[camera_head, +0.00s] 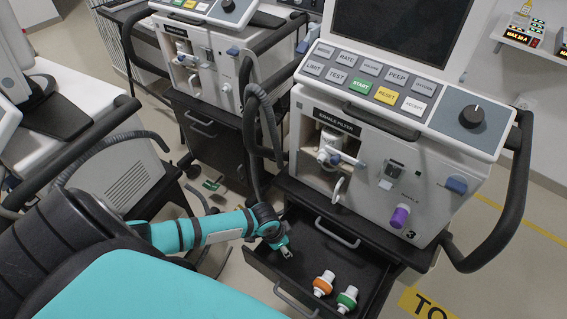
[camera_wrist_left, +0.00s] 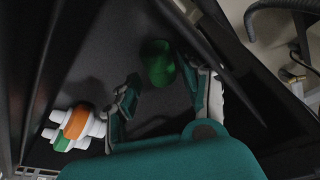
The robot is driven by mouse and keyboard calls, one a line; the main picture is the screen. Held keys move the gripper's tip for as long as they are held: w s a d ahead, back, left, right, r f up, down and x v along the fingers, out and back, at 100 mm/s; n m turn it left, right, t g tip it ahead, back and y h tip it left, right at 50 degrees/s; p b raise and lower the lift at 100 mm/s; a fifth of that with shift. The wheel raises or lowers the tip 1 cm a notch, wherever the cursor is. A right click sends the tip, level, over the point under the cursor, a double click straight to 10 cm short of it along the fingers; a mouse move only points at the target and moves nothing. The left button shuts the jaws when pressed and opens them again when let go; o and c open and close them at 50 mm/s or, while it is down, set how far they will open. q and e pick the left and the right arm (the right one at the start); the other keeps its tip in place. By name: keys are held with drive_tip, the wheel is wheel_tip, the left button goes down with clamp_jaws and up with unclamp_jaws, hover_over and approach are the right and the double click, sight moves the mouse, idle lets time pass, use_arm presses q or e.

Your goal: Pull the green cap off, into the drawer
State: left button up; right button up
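The green cap (camera_wrist_left: 157,62) shows in the left wrist view over the dark drawer floor, just beyond my left fingertips. I cannot tell whether it rests on the floor. I cannot make it out in the head view, where my gripper may hide it. My left gripper (camera_head: 285,250) points down into the open drawer (camera_head: 335,262). Its two fingers (camera_wrist_left: 165,88) stand apart in the wrist view, with nothing clearly held between them. My right gripper is not in view.
An orange-banded white filter (camera_head: 324,283) and a green-banded one (camera_head: 347,299) lie in the drawer's front part. The ventilator (camera_head: 372,140) above carries a purple cap (camera_head: 399,216). A dark hose (camera_head: 258,140) hangs at its left, and a black rail (camera_head: 500,220) curves at its right.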

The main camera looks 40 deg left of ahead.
use_arm(q)
drive_tip(key=shift+o, duration=0.7)
drive_tip(key=shift+a, duration=0.1)
drive_tip(key=shift+w, duration=0.1)
drive_tip(key=shift+a+r, duration=0.1)
drive_tip(key=shift+r, duration=0.2)
drive_tip(key=w+d+p+v, duration=0.1)
drive_tip(key=p+v, duration=0.8)
drive_tip(key=v, duration=1)
drive_tip(key=shift+r+p, duration=0.3)
drive_tip(key=shift+p, duration=0.05)
drive_tip(key=shift+w+d, duration=0.1)
drive_tip(key=shift+d, duration=0.05)
